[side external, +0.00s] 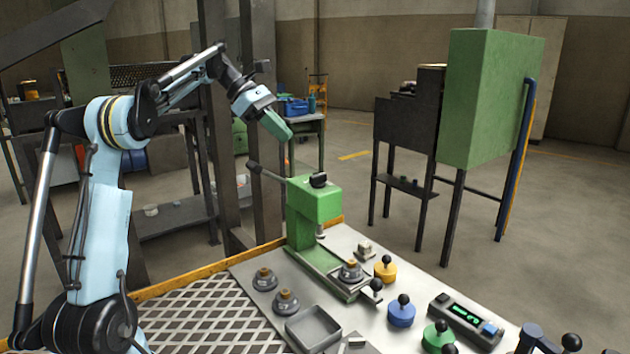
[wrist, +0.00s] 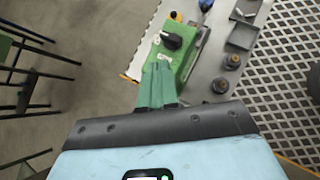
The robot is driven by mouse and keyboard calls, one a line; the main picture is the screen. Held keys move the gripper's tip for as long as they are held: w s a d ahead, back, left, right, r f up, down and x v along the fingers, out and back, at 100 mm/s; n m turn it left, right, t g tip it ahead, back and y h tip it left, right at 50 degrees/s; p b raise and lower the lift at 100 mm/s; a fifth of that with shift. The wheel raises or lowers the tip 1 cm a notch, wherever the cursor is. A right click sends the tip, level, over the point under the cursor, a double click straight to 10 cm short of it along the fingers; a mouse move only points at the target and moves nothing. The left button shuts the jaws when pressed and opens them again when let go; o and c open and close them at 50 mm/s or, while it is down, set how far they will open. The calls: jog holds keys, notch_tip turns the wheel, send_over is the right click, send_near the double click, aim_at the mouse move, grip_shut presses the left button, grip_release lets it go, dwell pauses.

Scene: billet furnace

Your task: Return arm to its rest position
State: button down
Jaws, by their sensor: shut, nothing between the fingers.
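My arm is light blue and stands at the left in the side external view, raised and bent over the workbench. My gripper (side external: 276,125) has green fingers and is shut and empty. It hangs in the air above and to the left of the green press (side external: 315,205), clear of it. In the wrist view the shut green fingers (wrist: 158,82) point toward the green press (wrist: 176,50), which has a black knob on top. No object is held.
A mesh grate (side external: 205,312) lies at the left. A green cabinet (side external: 490,100) stands behind. A dark steel column (side external: 222,120) rises close behind my arm.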

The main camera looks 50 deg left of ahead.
jog(key=s+d+f+m+g+y, duration=0.1)
jog(key=s+d+f+m+y, duration=0.15)
jog(key=d+m, duration=0.45)
jog(key=s+d+f+m+y, duration=0.1)
jog(key=d+f+m+y, duration=0.2)
jog(key=d, duration=0.6)
jog(key=s+d+f+m+t+y, duration=0.1)
jog(key=s+d+f+m+t, duration=0.1)
jog(key=s+d+f+m, duration=0.6)
notch_tip(320, 180, down, 3)
jog(key=s+m, duration=0.1)
jog(key=m, duration=0.5)
